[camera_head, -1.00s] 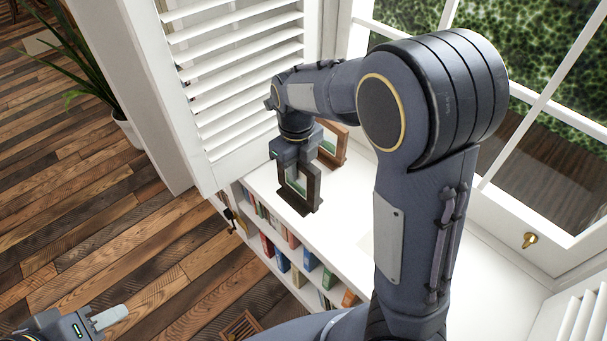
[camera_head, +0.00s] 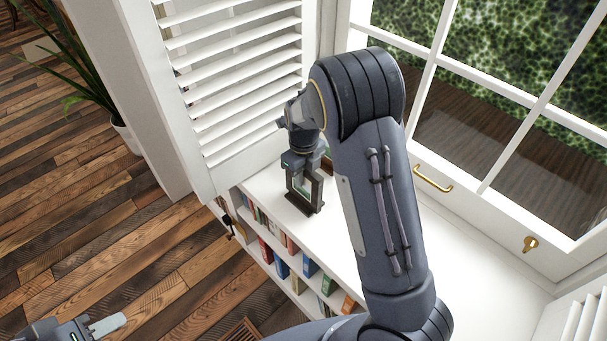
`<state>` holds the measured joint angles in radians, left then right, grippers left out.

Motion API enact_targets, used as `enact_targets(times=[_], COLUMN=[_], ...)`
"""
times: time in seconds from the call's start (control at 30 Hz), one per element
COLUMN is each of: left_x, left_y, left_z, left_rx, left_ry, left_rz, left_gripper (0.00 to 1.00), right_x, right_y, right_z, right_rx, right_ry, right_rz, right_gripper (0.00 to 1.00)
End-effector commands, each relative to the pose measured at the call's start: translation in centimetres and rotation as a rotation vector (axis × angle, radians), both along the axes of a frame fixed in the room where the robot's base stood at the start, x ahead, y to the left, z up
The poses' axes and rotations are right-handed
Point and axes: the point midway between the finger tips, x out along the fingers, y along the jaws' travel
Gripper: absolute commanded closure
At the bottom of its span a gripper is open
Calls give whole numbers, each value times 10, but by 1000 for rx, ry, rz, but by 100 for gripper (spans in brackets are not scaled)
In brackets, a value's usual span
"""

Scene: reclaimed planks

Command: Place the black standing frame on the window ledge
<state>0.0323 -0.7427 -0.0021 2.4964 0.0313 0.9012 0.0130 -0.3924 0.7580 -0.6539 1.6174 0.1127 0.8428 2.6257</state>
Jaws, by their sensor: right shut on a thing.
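The black standing frame (camera_head: 318,194) is upright at the left end of the white window ledge (camera_head: 268,190), and its base looks to be on or just above the surface. My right gripper (camera_head: 300,172) is shut on the frame's upper part from above. My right arm hides part of the ledge behind it. My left gripper (camera_head: 108,325) is at the bottom left edge, over the floor.
A brown wooden frame (camera_head: 328,164) stands behind the black one, mostly hidden. Books (camera_head: 282,268) fill shelves below the ledge. A white louvred shutter (camera_head: 245,85) stands at the left, the window (camera_head: 480,110) behind. The ledge right of my arm is clear.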

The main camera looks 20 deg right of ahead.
Motion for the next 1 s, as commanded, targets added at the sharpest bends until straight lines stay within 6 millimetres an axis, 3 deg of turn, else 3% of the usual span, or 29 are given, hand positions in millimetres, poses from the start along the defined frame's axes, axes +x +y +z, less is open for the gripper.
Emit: enact_targets(times=[0.23, 0.27, 0.4, 0.77, 1.0], left_x=[0, 0, 0, 0, 0], left_y=[0, 0, 0, 0, 0], left_z=[-2, -1, -1, 1, 3], left_rx=[0, 0, 0, 0, 0], left_ry=[0, 0, 0, 0, 0], left_rz=[0, 0, 0, 0, 0], left_gripper=[64, 64, 64, 64, 64], right_x=[0, 0, 0, 0, 1], right_y=[0, 0, 0, 0, 1], right_z=[-4, -3, -3, 3, 46], right_rx=[0, 0, 0, 0, 0], right_ry=[0, 0, 0, -1, -6], right_rz=[0, 0, 0, 0, 2], right_gripper=[100, 78, 60, 60, 60])
